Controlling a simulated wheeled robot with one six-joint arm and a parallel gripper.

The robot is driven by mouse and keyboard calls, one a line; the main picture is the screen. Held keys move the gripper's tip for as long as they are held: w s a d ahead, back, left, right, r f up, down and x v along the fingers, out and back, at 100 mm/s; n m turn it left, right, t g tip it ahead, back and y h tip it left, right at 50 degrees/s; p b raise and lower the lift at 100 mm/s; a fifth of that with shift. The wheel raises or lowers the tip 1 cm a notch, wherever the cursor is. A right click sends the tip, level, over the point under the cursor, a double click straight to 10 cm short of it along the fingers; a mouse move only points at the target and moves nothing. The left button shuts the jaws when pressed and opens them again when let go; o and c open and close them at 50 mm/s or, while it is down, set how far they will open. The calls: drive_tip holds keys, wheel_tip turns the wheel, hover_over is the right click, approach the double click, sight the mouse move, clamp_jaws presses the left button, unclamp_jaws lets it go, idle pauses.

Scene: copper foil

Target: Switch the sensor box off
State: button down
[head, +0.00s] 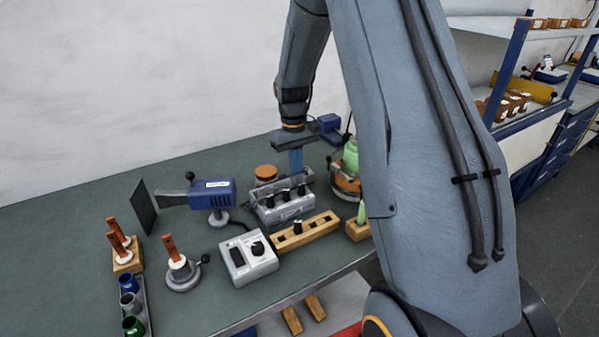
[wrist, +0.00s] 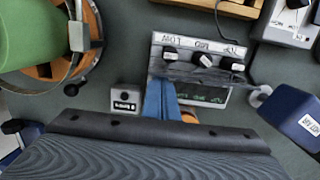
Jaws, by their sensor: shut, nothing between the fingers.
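A grey box with three black knobs or switches (head: 285,206) stands in the middle of the bench. In the wrist view this box (wrist: 200,58) shows a labelled row of three switches and a dark panel with green marks. I cannot read the labels well enough to tell which switch is the sensor one. My gripper (head: 296,162) points down just behind the box, its blue fingers shut and empty. In the wrist view the gripper (wrist: 161,86) overlaps the box's panel edge; I cannot tell whether it touches. A small grey box (wrist: 125,97) sits to its left.
A wooden block with slots (head: 306,232) and a grey dial box (head: 247,259) stand in front. A blue tool (head: 212,194) is on the left. A green bottle (head: 351,158) stands at the right, partly behind my arm. A brown-lidded jar (head: 265,174) is close by.

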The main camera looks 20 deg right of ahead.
drive_tip(key=shift+w+a, duration=0.15)
drive_tip(key=shift+w+r, duration=0.1)
drive_tip(key=shift+w, duration=0.55)
drive_tip(key=shift+r, duration=0.1)
wheel_tip(320, 180, up, 14)
drive_tip(key=w+b, duration=0.1)
drive_tip(key=w, duration=0.1)
drive_tip(key=shift+a, duration=0.1)
idle(0.6)
